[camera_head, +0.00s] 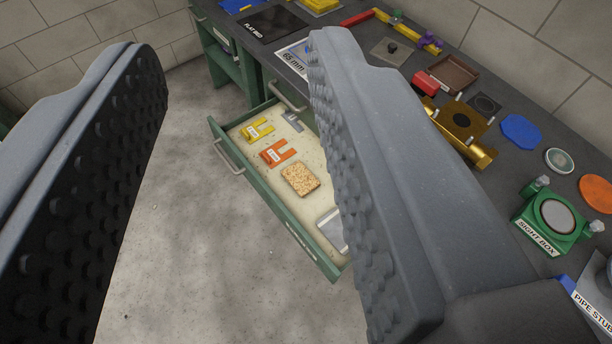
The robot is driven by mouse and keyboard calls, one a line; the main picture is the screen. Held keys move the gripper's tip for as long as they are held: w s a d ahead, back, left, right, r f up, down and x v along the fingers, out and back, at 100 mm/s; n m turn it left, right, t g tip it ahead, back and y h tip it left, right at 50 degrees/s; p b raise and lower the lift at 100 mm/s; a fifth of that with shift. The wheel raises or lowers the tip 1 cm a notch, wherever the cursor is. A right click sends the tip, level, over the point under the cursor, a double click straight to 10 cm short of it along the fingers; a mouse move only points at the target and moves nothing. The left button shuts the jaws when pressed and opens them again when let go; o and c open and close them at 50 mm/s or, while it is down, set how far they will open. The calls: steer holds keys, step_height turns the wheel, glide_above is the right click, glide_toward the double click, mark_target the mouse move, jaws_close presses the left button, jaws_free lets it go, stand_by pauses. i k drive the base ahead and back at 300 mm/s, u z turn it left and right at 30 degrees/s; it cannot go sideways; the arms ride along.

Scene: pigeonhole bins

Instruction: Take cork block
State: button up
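The cork block (300,179) is a tan, speckled rectangular piece lying flat in an open green drawer (257,207) under the workbench. My gripper (235,75) is open, with its two grey, studded fingers wide apart and nothing between them. The cork block shows in the gap between the fingers, nearer the right one, and lies farther off and lower than the gripper. The right finger hides the right part of the drawer.
A yellow piece (257,132), an orange piece (278,153) and a grey plate (331,229) share the drawer. The dark bench top (400,78) holds a green sight box (552,216), a brown tray (453,75) and other parts. The concrete floor (200,250) left of the drawer is clear.

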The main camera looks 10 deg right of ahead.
mark_target(300, 177)
steer(key=z, duration=0.45)
steer(key=k, duration=1.2)
steer(key=z, duration=0.65)
steer(key=i, duration=1.95)
steer(key=u, duration=1.05)
steer(key=i, duration=0.7)
steer(key=u, duration=0.5)
